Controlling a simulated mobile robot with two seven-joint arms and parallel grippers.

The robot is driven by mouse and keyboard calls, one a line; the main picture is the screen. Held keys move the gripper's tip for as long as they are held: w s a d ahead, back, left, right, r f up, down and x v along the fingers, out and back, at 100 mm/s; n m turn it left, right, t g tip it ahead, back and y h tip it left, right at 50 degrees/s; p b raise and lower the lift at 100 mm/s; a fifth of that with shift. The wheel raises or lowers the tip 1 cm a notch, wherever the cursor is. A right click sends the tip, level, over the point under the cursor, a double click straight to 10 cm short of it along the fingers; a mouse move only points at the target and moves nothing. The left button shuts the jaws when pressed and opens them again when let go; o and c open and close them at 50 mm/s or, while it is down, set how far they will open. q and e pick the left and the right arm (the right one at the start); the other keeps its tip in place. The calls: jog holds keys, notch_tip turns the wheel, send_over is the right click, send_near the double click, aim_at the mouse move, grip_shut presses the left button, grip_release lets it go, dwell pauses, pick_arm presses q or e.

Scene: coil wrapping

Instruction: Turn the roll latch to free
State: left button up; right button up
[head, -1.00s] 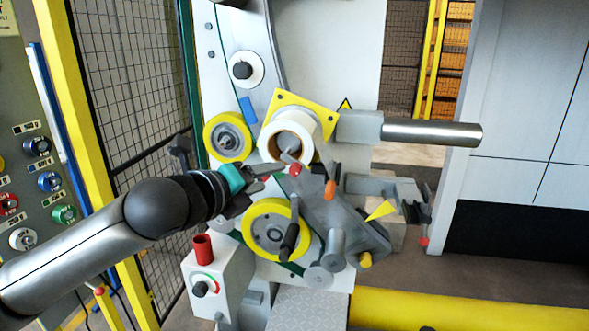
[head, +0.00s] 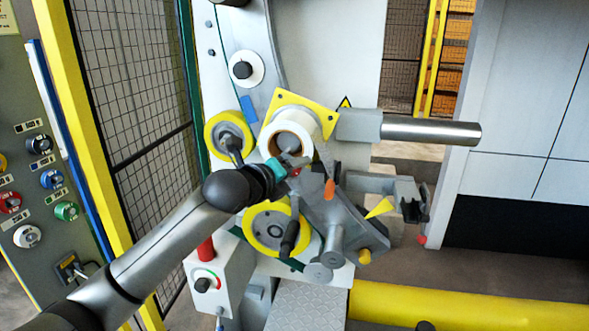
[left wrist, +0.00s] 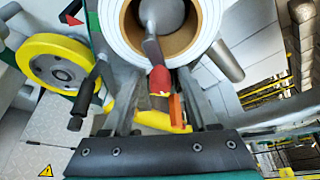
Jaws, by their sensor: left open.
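The roll latch is a grey lever (left wrist: 153,50) on that hub, pointing down to a red tip (left wrist: 160,78). My left gripper (head: 297,164) is open just below the roll, close to the red tip (head: 295,173). In the left wrist view the fingers of my left gripper (left wrist: 156,88) appear on either side of the red tip; contact cannot be told.
A yellow wheel (head: 262,215) with a black handle (head: 289,240) is below the gripper. Another yellow wheel (head: 214,133) is left of the roll. An orange handle (head: 330,190) is close on the right. A steel bar (head: 432,132) sticks out right.

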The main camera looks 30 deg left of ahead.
pick_arm(q)
jog(key=shift+c, duration=0.2)
grip_shut()
dwell(0.4)
